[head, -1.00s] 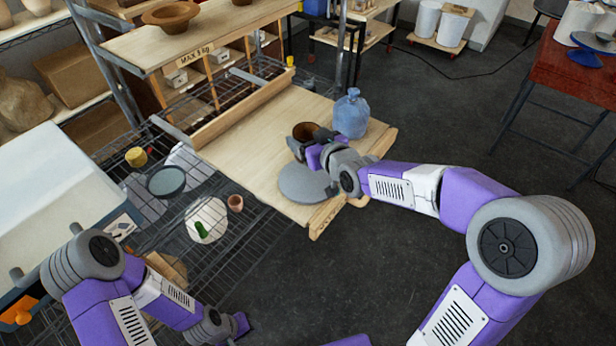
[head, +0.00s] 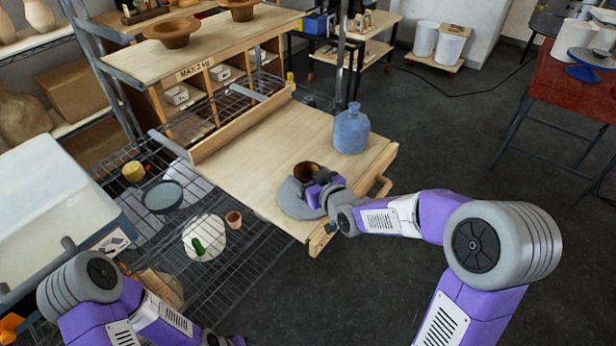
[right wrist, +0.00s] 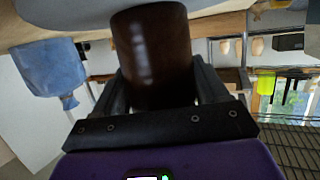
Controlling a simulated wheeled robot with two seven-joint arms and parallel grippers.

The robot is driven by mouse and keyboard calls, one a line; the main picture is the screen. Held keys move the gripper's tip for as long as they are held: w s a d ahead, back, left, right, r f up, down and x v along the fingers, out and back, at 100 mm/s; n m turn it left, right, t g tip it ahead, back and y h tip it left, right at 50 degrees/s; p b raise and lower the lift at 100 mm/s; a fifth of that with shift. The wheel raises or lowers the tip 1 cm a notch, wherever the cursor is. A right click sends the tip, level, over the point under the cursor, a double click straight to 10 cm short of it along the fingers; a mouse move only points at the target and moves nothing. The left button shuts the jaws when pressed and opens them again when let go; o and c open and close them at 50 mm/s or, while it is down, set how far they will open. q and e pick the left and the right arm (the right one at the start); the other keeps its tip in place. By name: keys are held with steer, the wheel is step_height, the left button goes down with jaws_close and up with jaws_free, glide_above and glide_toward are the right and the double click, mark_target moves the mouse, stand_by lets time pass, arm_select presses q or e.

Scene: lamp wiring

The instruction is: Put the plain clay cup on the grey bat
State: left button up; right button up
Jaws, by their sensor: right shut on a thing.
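A brown cup (head: 306,171) is upright in my right gripper (head: 318,186), over the far part of the grey bat (head: 293,203). The bat is a round disc on the pale wooden board. In the right wrist view, which is upside down, the cup (right wrist: 152,55) looks dark and glossy between my two fingers. The bat (right wrist: 70,12) shows beyond its base; I cannot tell whether they touch. Another small terracotta cup (head: 234,219) stands on the wire rack. My left gripper (head: 232,341) is mostly cut off at the bottom edge.
A blue bottle (head: 351,131) stands on the wooden board (head: 255,155), behind the bat. The wire rack at left holds a second grey disc (head: 163,197), a white disc with a green item (head: 197,245), and a yellow pot (head: 133,171). A raised shelf (head: 205,50) holds bowls.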

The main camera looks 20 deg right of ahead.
steer(key=o, duration=1.3)
steer(key=shift+c, duration=0.2)
steer(key=shift+r+p, duration=0.2)
steer(key=shift+p, duration=0.15)
steer(key=p+v, duration=0.1)
steer(key=v, duration=1.1)
steer(key=shift+f, duration=0.1)
